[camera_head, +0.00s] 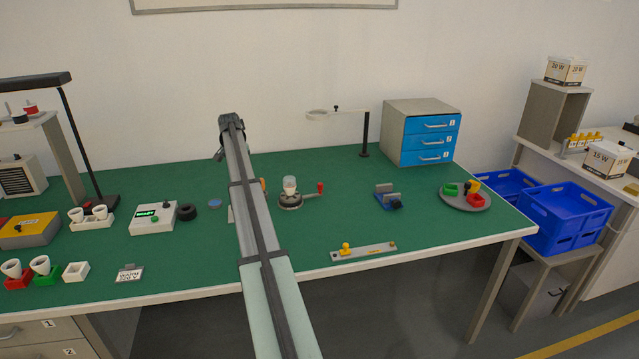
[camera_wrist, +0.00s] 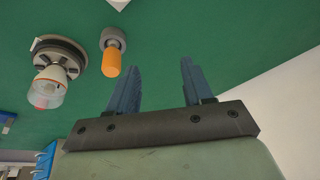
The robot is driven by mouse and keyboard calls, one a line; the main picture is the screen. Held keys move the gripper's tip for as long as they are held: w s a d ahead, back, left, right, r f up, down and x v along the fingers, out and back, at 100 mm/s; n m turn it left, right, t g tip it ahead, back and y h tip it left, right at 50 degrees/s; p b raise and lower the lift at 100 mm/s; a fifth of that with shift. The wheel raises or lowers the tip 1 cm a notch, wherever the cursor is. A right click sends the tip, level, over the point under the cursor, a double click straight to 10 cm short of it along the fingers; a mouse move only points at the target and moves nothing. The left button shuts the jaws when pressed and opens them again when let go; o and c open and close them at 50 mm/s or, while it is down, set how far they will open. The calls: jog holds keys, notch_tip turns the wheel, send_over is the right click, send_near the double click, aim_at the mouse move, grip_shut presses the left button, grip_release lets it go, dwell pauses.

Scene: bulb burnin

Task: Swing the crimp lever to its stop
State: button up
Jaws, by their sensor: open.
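The crimp lever appears to be the short arm with a red knob (camera_head: 320,187) on the right of a round grey fixture (camera_head: 291,202). A clear bulb with a white part (camera_head: 290,185) stands upright in the fixture. In the head view my arm hides the fingers.
An orange-handled grey piece (camera_wrist: 111,57) stands beside the fixture, near my left finger in the wrist view. A lamp-like ring stand (camera_head: 364,135), a blue-drawer cabinet (camera_head: 403,130) and a strip with a yellow piece (camera_head: 365,253) surround it. Green mat (camera_head: 425,225) is clear at front right.

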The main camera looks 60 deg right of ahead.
jog(key=s+d+r+m+g+y, duration=0.1)
jog(key=s+d+r+m, duration=0.15)
jog(key=s+d, duration=0.9)
notch_tip(320, 180, up, 3)
jog(key=m+g+y, duration=0.1)
jog(key=m+y, duration=0.1)
jog(key=m, duration=0.1)
send_over(320, 184)
notch_tip(320, 184, down, 14)
jog(key=shift+f, duration=0.1)
grip_shut()
